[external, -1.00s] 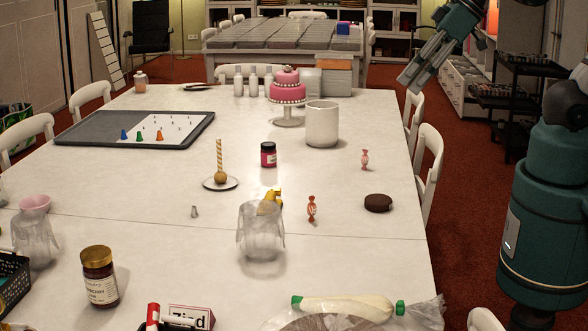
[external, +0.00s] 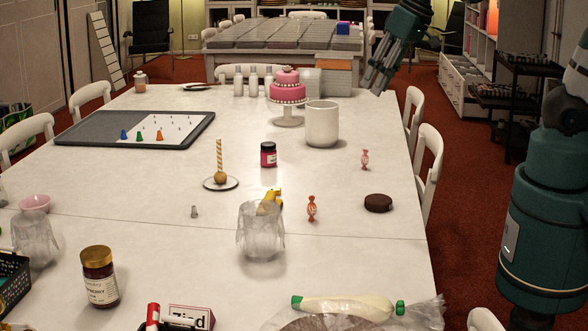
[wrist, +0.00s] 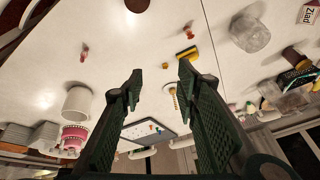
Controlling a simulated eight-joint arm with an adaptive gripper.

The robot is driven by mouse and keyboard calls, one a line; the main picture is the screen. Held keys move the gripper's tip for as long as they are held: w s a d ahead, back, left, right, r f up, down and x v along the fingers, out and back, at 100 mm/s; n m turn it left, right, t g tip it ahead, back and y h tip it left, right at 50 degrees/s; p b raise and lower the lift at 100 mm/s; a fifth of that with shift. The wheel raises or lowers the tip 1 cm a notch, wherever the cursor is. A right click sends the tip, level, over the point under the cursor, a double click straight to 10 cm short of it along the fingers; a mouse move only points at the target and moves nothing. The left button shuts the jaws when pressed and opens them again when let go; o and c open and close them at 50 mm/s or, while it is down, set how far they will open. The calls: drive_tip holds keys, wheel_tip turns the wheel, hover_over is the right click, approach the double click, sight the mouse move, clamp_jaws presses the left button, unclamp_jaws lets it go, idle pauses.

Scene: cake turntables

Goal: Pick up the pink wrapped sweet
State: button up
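Two wrapped sweets stand on the white table. The paler pink one (external: 364,159) is on the right, to the right of the white mug; it also shows in the wrist view (wrist: 84,52). A more orange-red wrapped sweet (external: 311,208) is closer to the camera, beside a clear plastic-wrapped cup. My gripper (external: 375,82) is raised above the far right of the table, well apart from both sweets. In the wrist view its two fingers (wrist: 160,82) are spread with nothing between them. The pink sweet lies left of the left finger there.
A white mug (external: 322,124), a pink cake on a stand (external: 287,86) and a red jar (external: 268,155) stand near the pink sweet. A dark brown round cake (external: 378,203) is nearer the camera. The table around the pink sweet is clear.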

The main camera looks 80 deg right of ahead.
drive_tip(key=w+d+f+m+g, duration=0.1)
drive_tip(key=w+d+f+m, duration=0.15)
drive_tip(key=d, duration=0.25)
drive_tip(key=w+d+f+m+g, duration=0.1)
drive_tip(key=d+f+m, duration=0.1)
drive_tip(key=d+f, duration=0.15)
drive_tip(key=m+g+y+b, duration=0.1)
drive_tip(key=m+g+b, duration=0.2)
drive_tip(key=m, duration=0.6)
hover_over(365, 150)
drive_tip(key=shift+n, duration=0.25)
wheel_tip(365, 150, down, 18)
drive_tip(key=shift+w+a, duration=0.1)
drive_tip(key=shift+d+f, duration=0.25)
drive_tip(key=shift+f, duration=0.1)
drive_tip(key=shift+f, duration=0.1)
drive_tip(key=shift+f, duration=1.15)
drive_tip(key=shift+f, duration=0.1)
drive_tip(key=shift+f+b, duration=0.6)
drive_tip(key=shift+f, duration=1.95)
